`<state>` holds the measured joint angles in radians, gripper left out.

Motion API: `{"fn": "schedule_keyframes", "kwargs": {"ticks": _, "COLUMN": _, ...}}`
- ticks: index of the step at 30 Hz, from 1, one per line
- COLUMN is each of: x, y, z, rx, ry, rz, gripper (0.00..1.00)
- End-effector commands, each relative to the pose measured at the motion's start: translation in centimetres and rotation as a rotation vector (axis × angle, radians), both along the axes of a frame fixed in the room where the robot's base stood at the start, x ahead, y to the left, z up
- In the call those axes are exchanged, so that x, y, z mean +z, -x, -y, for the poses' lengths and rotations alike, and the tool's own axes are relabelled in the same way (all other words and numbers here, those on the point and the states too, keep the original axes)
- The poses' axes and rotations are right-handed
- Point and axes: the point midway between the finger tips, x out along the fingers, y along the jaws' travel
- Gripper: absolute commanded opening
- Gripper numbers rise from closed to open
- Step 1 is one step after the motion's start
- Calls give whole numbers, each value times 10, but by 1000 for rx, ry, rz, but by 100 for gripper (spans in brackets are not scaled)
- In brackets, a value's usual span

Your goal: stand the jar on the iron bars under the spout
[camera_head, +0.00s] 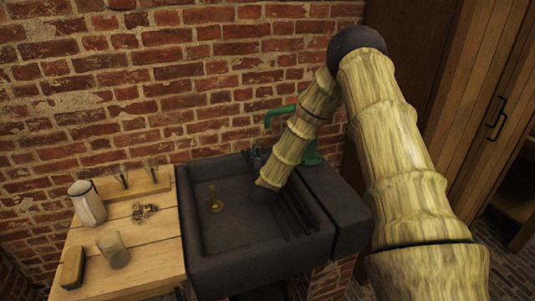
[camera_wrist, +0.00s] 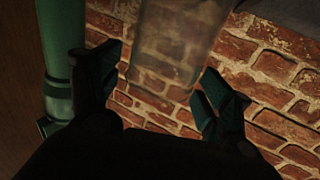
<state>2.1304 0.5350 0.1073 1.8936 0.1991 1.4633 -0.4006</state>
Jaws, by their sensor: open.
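A clear glass jar (camera_wrist: 172,40) shows in the wrist view between the spread fingers of my gripper (camera_wrist: 158,72). The fingers are apart, with a gap visible beside the glass. The jar's far end runs out of frame, so I cannot tell what it rests on. In the head view my gripper (camera_head: 258,162) is over the back of the dark sink, mostly hidden by my arm, and I cannot make out the jar there. The green spout (camera_head: 280,112) arches just above and behind it. Dark iron bars (camera_head: 290,212) lie along the sink's right side, partly covered by my arm.
The dark sink (camera_head: 205,268) has a brass standpipe (camera_head: 214,199). On the wooden counter (camera_head: 155,255) left of it stand another glass jar (camera_head: 113,250), a pale jug (camera_head: 87,203), a brush (camera_head: 73,268), and small glasses (camera_head: 150,170) in a rack. A brick wall (camera_head: 120,80) rises behind.

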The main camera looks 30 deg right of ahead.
Motion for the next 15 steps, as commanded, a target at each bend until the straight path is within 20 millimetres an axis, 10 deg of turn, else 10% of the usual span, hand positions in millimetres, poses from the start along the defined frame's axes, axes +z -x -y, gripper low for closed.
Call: {"fn": "schedule_keyframes", "kwargs": {"ticks": 15, "x": -3, "y": 70, "z": -52, "rx": 3, "ry": 0, "rz": -3, "gripper": 79}}
